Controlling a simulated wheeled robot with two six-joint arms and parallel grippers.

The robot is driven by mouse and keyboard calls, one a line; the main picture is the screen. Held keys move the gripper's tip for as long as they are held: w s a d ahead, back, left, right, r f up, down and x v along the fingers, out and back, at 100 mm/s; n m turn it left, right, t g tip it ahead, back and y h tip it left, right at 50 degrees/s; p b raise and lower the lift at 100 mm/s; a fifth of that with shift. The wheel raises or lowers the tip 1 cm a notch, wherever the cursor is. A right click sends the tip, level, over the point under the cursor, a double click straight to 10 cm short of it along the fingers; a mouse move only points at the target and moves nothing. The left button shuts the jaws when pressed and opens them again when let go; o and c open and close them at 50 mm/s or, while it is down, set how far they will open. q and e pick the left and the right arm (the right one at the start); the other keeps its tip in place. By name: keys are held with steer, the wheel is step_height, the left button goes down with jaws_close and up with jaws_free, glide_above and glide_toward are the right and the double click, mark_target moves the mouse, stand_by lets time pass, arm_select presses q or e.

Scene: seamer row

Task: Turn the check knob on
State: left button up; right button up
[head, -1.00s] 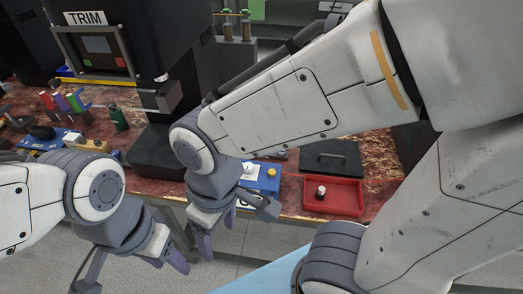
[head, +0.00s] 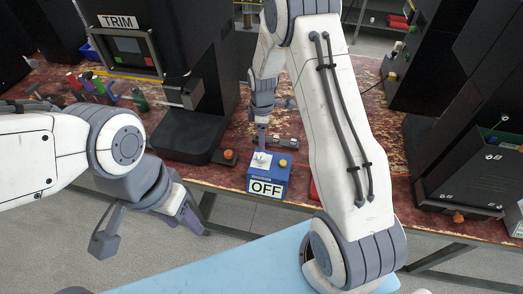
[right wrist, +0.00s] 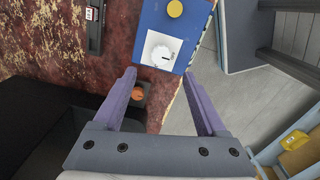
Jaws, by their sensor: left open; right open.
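The check knob (head: 262,160) is a white dial on top of a blue box (head: 281,184) whose front label reads OFF. A yellow button (head: 283,163) sits beside it. In the right wrist view the white knob (right wrist: 162,52) has a dark mark pointing right and lies just beyond the fingertips. My right gripper (right wrist: 160,77) is open, with its purple fingers apart and nothing between them; in the head view it is above and behind the box. My left gripper (head: 148,229) is open and empty in front of the bench at the left.
A black TRIM machine (head: 200,115) stands left of the box, with an orange button (head: 229,155) near its base. A dark machine (head: 470,165) stands at the right. Small tools lie at the left.

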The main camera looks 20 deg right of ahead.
mark_target(262, 156)
step_height(262, 156, down, 9)
steer(key=shift+r+p, duration=0.1)
steer(key=shift+p, duration=0.9)
jaws_close()
